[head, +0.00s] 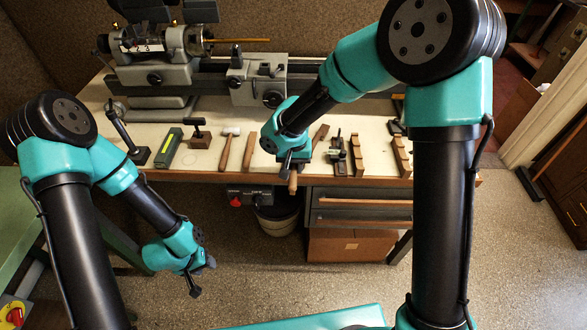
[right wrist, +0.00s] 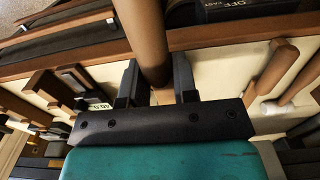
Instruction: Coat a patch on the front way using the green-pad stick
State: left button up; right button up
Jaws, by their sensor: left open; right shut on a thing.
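My right gripper (head: 292,162) is over the front edge of the bench, shut on a brown wooden stick (head: 293,183). The stick's round brown shaft (right wrist: 146,40) stands between both fingers in the right wrist view. No green pad shows on it in either view, so I cannot tell its far end. The lathe bed (head: 320,78) runs across the back of the bench, its long ways partly hidden by my right arm. I cannot clearly tell the front way from the rear one. My left gripper (head: 203,278) is open and empty, low over the floor in front of the bench.
On the bench top lie a green box with a yellow label (head: 168,148), a mallet (head: 226,148), a wooden bar (head: 249,151) and notched wooden racks (head: 357,155). The lathe carriage (head: 257,86) sits mid-bed. Drawers (head: 360,215) and a bin (head: 276,218) are below.

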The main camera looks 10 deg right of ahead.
jog(key=shift+r, duration=2.1)
jog(key=w+d+m, duration=0.1)
jog(key=w+d, duration=0.5)
jog(key=d, duration=0.6)
jog(key=shift+w+d+f, duration=0.25)
jog(key=shift+w+f, duration=0.05)
jog(key=shift+w, duration=0.1)
